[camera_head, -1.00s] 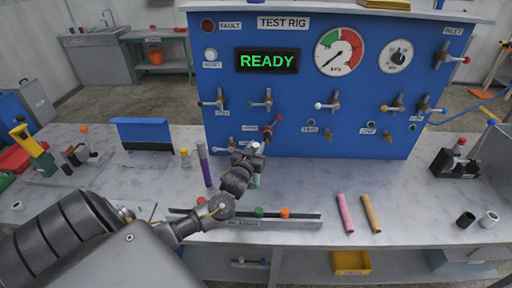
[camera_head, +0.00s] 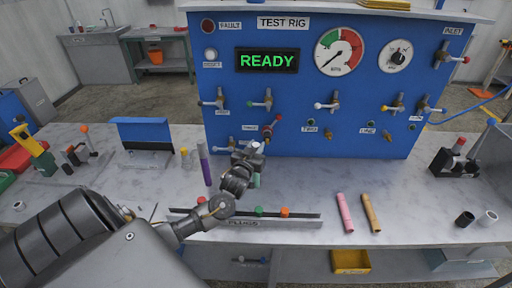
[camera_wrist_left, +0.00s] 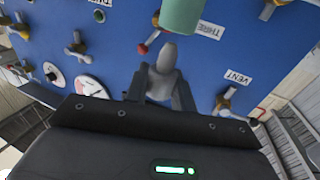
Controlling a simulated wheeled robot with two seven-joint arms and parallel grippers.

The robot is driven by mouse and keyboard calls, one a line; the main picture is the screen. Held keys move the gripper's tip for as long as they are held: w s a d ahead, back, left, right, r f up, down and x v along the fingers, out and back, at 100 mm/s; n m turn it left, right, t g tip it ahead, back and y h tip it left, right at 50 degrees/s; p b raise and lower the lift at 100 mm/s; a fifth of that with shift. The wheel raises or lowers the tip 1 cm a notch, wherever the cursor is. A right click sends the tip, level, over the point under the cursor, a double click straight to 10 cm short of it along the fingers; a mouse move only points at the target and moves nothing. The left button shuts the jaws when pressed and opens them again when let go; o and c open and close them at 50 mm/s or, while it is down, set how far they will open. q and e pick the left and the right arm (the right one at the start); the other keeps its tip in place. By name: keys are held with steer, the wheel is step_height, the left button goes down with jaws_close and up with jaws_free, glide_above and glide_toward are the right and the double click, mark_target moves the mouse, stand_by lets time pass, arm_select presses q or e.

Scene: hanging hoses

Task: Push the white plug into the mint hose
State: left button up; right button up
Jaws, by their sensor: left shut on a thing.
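The mint hose (camera_wrist_left: 182,14) comes in from the top of the left wrist view, its open end pointing down in that picture. In the head view a short piece of it (camera_head: 256,181) shows just below my left gripper (camera_head: 256,150), which hides the rest. My left gripper (camera_wrist_left: 163,88) is shut on the white plug (camera_wrist_left: 167,57), which looks grey in shadow. The plug's narrow tip appears just below the hose end and a little left of its middle in the wrist view. I cannot tell whether they touch. My right gripper is not in view.
The blue test rig (camera_head: 300,115) with valves and a gauge stands close behind my gripper. A grey rail (camera_head: 265,222) with a green and an orange plug lies in front. Pink (camera_head: 344,212) and tan (camera_head: 371,213) tubes lie right.

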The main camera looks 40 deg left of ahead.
arm_select(q)
steer(key=shift+p, duration=0.4)
stand_by(0.6)
steer(key=shift+f+b, duration=1.25)
steer(key=shift+f, duration=0.75)
steer(key=o, duration=1)
steer(key=shift+o, duration=0.2)
steer(key=shift+s, duration=0.1)
steer(key=b+v, duration=0.2)
steer(key=v, duration=0.8)
steer(key=shift+s+b, duration=0.3)
steer(key=shift+b, duration=0.05)
steer(key=shift+d, duration=0.15)
